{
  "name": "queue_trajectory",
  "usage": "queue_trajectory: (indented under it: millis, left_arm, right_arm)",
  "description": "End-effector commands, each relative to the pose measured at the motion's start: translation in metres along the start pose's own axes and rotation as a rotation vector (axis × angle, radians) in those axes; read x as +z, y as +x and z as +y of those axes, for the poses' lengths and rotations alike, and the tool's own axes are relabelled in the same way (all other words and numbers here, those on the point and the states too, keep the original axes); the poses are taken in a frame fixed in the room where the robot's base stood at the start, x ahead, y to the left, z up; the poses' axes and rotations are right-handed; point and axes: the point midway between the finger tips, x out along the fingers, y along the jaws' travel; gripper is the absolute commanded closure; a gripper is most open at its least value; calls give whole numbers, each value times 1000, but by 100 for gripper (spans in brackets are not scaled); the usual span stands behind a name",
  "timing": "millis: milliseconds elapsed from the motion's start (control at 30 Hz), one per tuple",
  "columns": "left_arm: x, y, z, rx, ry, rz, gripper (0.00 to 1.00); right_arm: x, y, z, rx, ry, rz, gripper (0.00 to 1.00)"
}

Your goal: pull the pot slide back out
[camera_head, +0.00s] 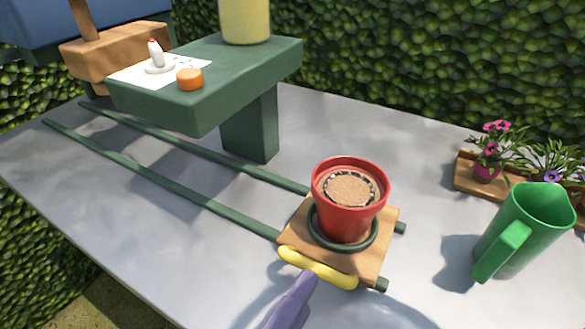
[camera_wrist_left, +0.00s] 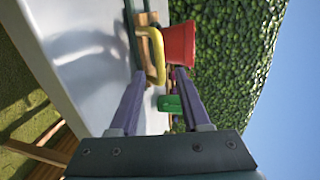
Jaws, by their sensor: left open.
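The pot slide (camera_head: 292,239) is a square wooden board on two green rails, at their right-hand end in the head view. A yellow handle (camera_head: 318,268) runs along its near edge and also shows in the left wrist view (camera_wrist_left: 158,60). A red pot (camera_head: 345,222) of brown soil with a dark speckled ring stands upright in a green ring on the board. My left gripper (camera_head: 303,285) has purple fingers and is just in front of the handle. In the left wrist view it (camera_wrist_left: 160,75) is open, the handle near its fingertips; I cannot tell if they touch. My right gripper is not in view.
A green watering can (camera_head: 535,225) stands right of the slide, before a wooden flower tray (camera_head: 467,170). A green raised stand (camera_head: 250,80) spans the rails at the back left, with an orange button (camera_head: 190,78) on top. The grey table (camera_head: 150,245) is clear front left.

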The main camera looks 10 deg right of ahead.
Motion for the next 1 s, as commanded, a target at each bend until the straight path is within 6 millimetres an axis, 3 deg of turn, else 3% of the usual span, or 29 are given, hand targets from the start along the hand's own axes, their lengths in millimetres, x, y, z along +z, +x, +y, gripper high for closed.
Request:
queue_trajectory:
  millis: [100,300,800,900,1000]
  left_arm:
    - [0,-23,0,2,0,0,53]
    - [0,-40,0,0,0,0,53]
    - [1,-41,-1,1,-3,-3,53]
    - [15,-42,-9,29,-53,-49,53]
    - [50,-48,-26,99,-204,-176,53]
  right_arm:
    - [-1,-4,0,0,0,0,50]
    - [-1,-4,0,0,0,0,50]
    - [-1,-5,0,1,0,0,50]
    - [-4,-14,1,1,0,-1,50]
    - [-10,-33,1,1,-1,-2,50]
